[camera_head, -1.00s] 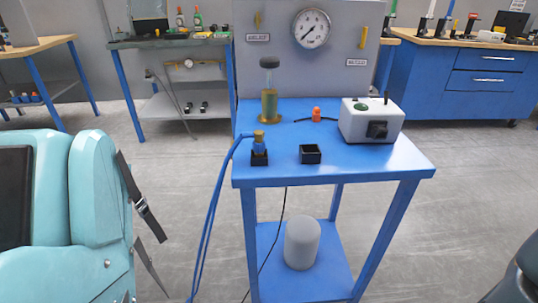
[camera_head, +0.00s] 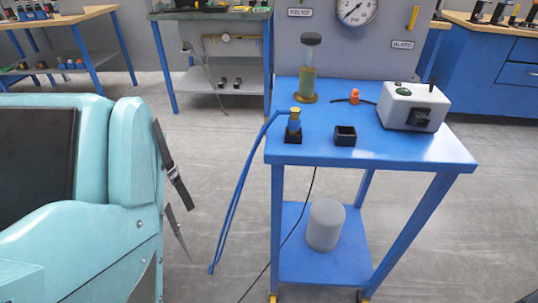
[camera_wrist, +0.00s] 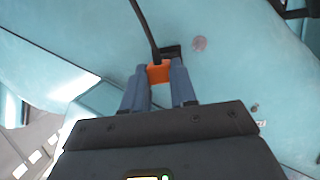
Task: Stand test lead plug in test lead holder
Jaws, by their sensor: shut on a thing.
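My gripper (camera_wrist: 158,76) shows only in the wrist view, with its two blue-grey fingers shut on an orange plug (camera_wrist: 158,73). A black lead runs up from this plug, which looks like the test lead plug. Behind it are a teal surface and a dark rectangular patch (camera_wrist: 173,51); I cannot tell whether the plug touches that patch. In the head view, an empty, open-topped black square holder (camera_head: 345,136) stands on the blue table (camera_head: 400,152).
A blue hose (camera_head: 238,195) hangs off the table's left side. A grey box with a black knob (camera_head: 412,105), an orange piece with a black lead (camera_head: 354,96) and a yellow-green cylinder (camera_head: 308,83) stand behind the holders.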

